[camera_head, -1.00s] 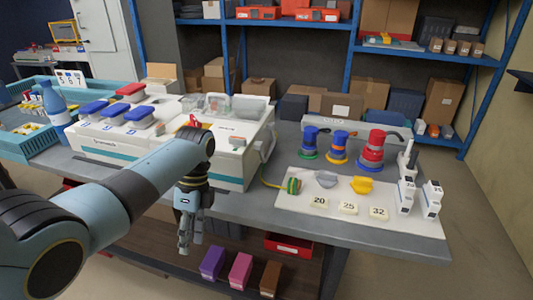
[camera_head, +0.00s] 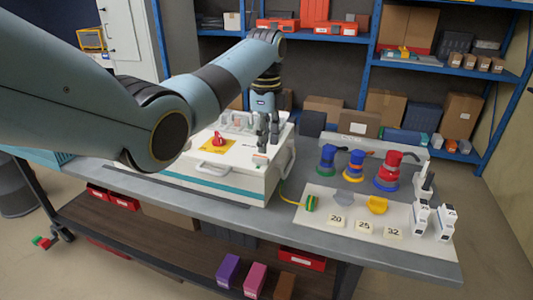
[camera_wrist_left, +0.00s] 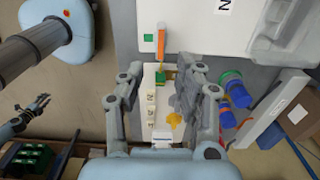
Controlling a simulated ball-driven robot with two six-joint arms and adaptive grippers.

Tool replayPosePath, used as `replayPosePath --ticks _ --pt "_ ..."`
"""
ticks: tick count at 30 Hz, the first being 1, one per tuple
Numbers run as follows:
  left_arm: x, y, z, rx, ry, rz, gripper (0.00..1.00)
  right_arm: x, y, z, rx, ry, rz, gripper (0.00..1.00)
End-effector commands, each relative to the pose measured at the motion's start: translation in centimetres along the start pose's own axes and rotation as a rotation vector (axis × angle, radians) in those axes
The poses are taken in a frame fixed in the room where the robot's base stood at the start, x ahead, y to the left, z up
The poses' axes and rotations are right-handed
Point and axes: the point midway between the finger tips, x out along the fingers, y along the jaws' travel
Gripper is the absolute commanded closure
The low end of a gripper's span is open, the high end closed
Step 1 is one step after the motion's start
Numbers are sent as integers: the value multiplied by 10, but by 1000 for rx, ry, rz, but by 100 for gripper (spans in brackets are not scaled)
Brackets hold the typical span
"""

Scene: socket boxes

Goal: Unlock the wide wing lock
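A red winged handle (camera_head: 218,139) stands on a yellow plate on top of the white box (camera_head: 235,185). I cannot tell whether it is the wide wing lock. My left gripper (camera_head: 267,143) hangs above the right part of the box, to the right of the red handle. Its fingers (camera_wrist_left: 160,80) are spread and empty. A small dark gripper (camera_wrist_left: 30,110), seemingly my right one, is at the left of the wrist view.
A green-and-yellow plug (camera_head: 311,203) lies on the board near number tiles (camera_head: 363,226). A shelf rack (camera_head: 372,50) is behind the bench.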

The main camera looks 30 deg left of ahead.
Motion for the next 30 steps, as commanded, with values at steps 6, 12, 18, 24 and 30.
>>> replayPosePath --ticks 6,12,18,24,30 --pt "34 0 0 1 0 1 65 1 -2 2 1 -4 -2 65" --pt "45 0 0 1 0 -1 65 1 -7 4 3 -6 -7 65" --pt "45 0 0 1 0 -1 65 1 -8 4 4 -7 -9 65" --pt "45 0 0 0 0 -1 89 1 -8 4 3 -7 -9 65" --pt "45 0 0 0 0 -1 100 1 -5 4 2 -7 -5 65"
